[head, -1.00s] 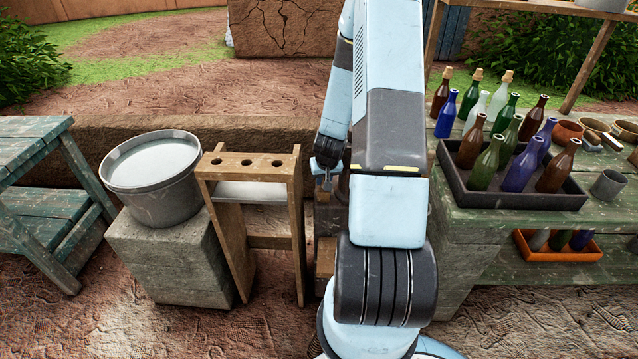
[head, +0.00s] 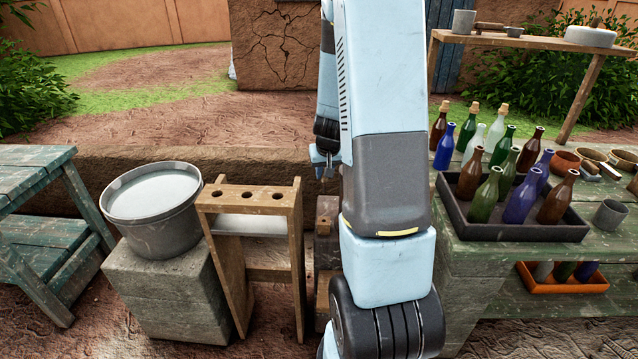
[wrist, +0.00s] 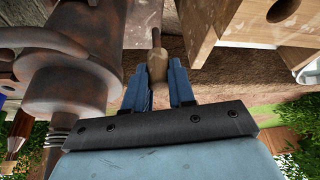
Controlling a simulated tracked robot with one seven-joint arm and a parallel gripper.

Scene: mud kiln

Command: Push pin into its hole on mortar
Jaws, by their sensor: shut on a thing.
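My gripper (wrist: 160,75) is shut on a tan pin (wrist: 157,66), which has a thin dark end pointing away from my fingers. The pin sits between both blue fingers in the wrist view. A rusty brown stepped cylinder (wrist: 70,75), which looks like the mortar, stands close to the left of the gripper. I cannot make out its pin hole, and the pin appears apart from it. In the head view my gripper (head: 325,170) is small, above a brown block-like thing (head: 326,212) that my arm partly hides. The pin is too small to tell there.
A wooden rack (head: 300,240) with three top holes stands left of my arm; its holed board (wrist: 275,22) is near the gripper. A grey bucket (head: 150,218) stands on a block further left. A bottle tray (head: 510,228) sits on the green table at right.

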